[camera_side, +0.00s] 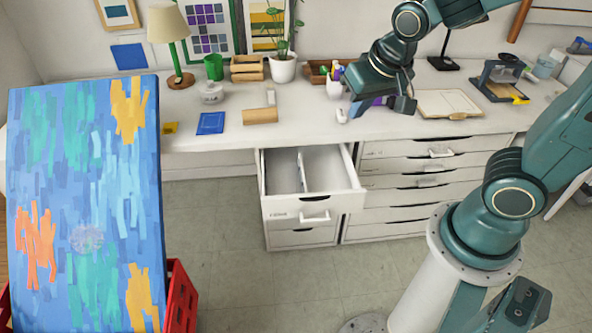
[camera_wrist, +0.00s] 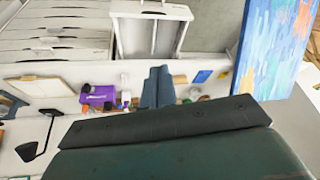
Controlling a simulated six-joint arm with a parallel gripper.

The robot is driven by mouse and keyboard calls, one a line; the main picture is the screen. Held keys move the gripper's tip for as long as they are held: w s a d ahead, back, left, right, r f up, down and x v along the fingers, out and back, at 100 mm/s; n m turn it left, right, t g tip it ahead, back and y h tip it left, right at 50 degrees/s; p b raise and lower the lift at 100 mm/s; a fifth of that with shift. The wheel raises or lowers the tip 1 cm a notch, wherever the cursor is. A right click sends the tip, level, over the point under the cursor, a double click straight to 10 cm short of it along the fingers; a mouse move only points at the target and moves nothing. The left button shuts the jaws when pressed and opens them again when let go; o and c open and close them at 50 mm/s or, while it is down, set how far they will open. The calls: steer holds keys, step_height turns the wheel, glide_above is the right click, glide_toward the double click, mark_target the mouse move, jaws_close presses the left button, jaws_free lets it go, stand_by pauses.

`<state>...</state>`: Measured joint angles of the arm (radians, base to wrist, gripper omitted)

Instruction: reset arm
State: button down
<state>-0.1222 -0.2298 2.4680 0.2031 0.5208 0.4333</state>
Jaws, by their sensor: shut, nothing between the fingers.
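My gripper (camera_side: 360,108) hangs over the back of the white counter (camera_side: 290,136) in the side view, to the right of the potted plant. In the wrist view its two fingers (camera_wrist: 158,86) lie side by side, shut, with nothing held between them. My teal arm reaches from its base at the lower right up and over the counter. The gripper is above and behind the open drawer (camera_side: 330,182), which also shows in the wrist view (camera_wrist: 148,38). The exact gap between the fingertips and the counter is hard to tell.
A plant (camera_side: 284,66), a pen holder (camera_side: 334,86), a lamp (camera_side: 168,28) and a purple box (camera_wrist: 98,97) stand on the counter. An open notebook (camera_side: 448,103) lies to the right. A large painted canvas (camera_side: 88,190) stands at the left. Floor before the drawers is clear.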

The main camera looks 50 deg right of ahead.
steer(key=s+a+r+n+t+y, duration=0.1)
steer(key=s+r+n, duration=0.4)
steer(key=s, duration=0.5)
steer(key=shift+s+a+r+y, duration=0.15)
steer(key=shift+s+r+y, duration=0.15)
steer(key=shift+r, duration=0.9)
